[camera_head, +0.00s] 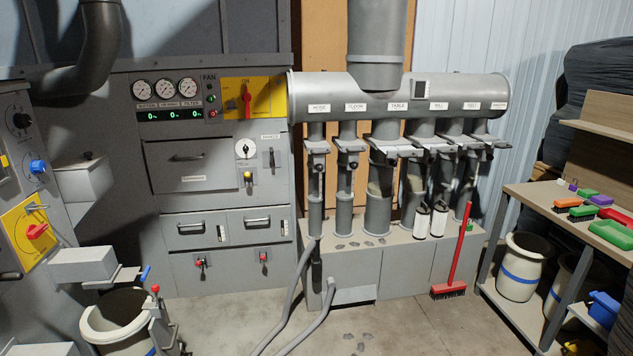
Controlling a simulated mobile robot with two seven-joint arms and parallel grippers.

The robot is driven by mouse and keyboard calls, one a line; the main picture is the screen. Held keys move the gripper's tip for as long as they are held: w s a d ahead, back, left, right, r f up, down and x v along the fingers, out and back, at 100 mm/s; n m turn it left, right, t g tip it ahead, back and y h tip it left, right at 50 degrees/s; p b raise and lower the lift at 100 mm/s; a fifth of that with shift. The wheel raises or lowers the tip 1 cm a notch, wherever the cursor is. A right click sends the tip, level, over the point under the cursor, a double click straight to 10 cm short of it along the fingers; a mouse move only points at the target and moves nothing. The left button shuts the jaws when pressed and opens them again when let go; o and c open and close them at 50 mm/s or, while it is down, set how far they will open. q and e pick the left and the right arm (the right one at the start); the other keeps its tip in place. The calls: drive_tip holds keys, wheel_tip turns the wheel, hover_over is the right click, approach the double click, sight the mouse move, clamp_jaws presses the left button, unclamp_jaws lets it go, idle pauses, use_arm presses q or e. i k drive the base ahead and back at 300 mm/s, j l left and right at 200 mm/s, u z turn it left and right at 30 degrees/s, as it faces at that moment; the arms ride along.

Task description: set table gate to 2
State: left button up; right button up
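A grey horizontal manifold (440,92) carries several labelled branch pipes. The label TABLE (398,106) is on the third branch from the left. Below it, the table gate (392,147) is a flat grey plate assembly across the pipe, above a wide grey lower pipe (378,212). The gate's scale marks and exact setting are too small to read. Similar gates sit on the neighbouring branches, close on both sides. Neither of my grippers is in view.
A red broom (459,250) leans at the cabinet's right end. Grey hoses (306,315) cross the floor. A workbench (545,205) with brushes stands right, a bucket (118,320) left. The middle floor has some debris but is mostly free.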

sight(407, 152)
drive_tip(key=i, duration=1.45)
